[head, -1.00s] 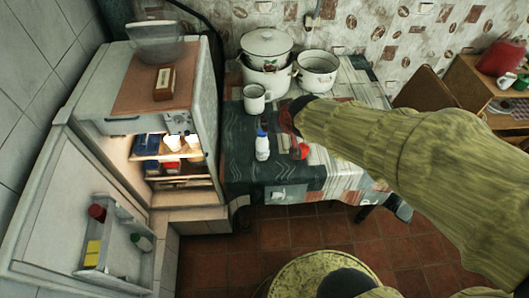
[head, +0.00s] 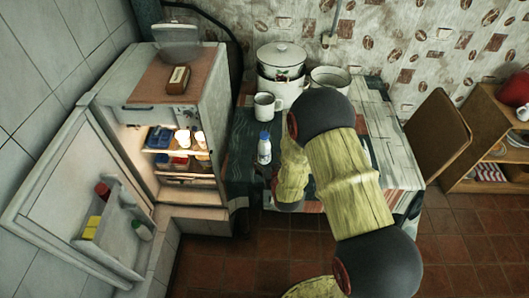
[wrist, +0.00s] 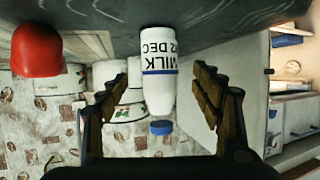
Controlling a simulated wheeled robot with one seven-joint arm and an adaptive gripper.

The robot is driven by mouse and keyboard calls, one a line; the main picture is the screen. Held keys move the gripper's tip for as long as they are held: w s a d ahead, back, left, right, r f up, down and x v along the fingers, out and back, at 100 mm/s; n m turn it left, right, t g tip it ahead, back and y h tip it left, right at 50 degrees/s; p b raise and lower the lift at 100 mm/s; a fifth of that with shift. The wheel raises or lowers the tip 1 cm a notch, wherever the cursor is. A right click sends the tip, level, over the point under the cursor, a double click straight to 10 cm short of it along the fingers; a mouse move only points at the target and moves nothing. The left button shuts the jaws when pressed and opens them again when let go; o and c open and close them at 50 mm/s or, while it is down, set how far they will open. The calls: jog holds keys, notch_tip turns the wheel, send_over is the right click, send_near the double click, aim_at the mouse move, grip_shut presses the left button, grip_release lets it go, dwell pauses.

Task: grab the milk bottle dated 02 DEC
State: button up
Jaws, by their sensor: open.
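The milk bottle (head: 264,151) is white with a blue cap and stands upright on the table, just left of my arm in the head view. In the wrist view, where the scene appears upside down, the milk bottle (wrist: 158,70) shows "MILK" and "DEC" lettering, with the digit before it partly readable as 2. My gripper (wrist: 160,76) is open, with one finger on each side of the bottle in the picture. I see gaps on both sides and cannot tell its depth to the bottle. In the head view my arm hides the gripper.
A white mug (head: 266,106), a lidded pot (head: 281,60) and another pot (head: 328,78) stand behind the bottle.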

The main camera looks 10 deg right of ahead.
aim_at(264, 152)
jog(key=b+x, duration=0.1)
jog(key=x, duration=0.5)
jog(key=shift+w+f+b, duration=0.2)
jog(key=shift+f+b, duration=0.05)
jog(key=shift+b, duration=0.15)
jog(key=shift+c, duration=0.8)
jog(key=c, duration=1.5)
grip_shut()
jog(key=shift+r, duration=0.15)
